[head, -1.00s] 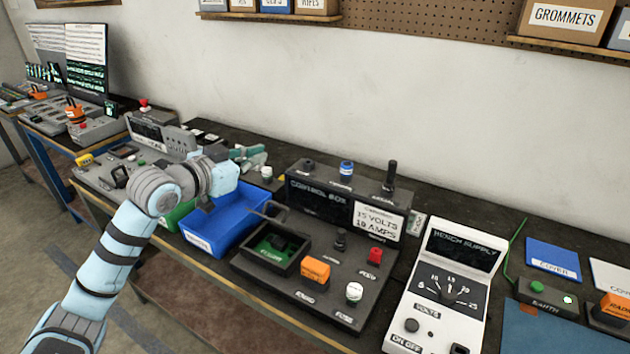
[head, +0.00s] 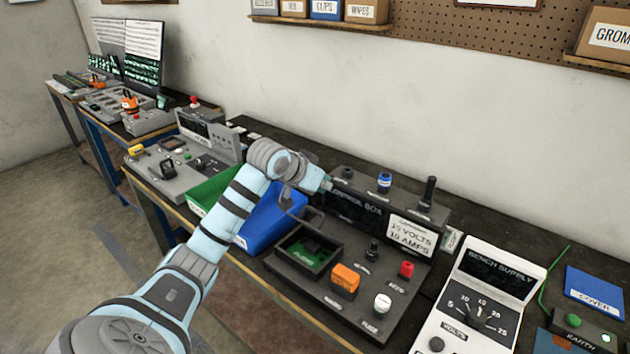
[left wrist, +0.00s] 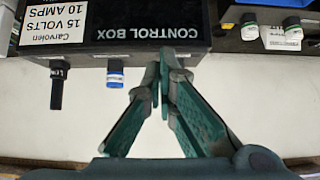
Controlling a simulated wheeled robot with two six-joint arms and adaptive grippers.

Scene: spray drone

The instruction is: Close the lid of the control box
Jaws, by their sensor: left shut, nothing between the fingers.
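The control box (head: 375,279) is a dark unit with a sloped deck and a raised rear panel bearing its name; the panel also shows in the left wrist view (left wrist: 120,14). A square compartment (head: 294,262) at the deck's left is open, with green inside. A dark raised edge with a bar (head: 314,220) stands behind it, seemingly the opened lid, partly hidden by my arm. My left gripper (head: 331,184) is by the panel's left end, its fingers mostly hidden. In the left wrist view the fingertips (left wrist: 164,62) meet, empty, near the panel's edge. My right gripper is not in view.
A blue bin (head: 268,228) and a green bin (head: 207,190) stand left of the box. A white bench supply (head: 477,302) stands to the right. Knobs, including a blue one (head: 384,182) and a tall black one (head: 429,192), rise from the box's top.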

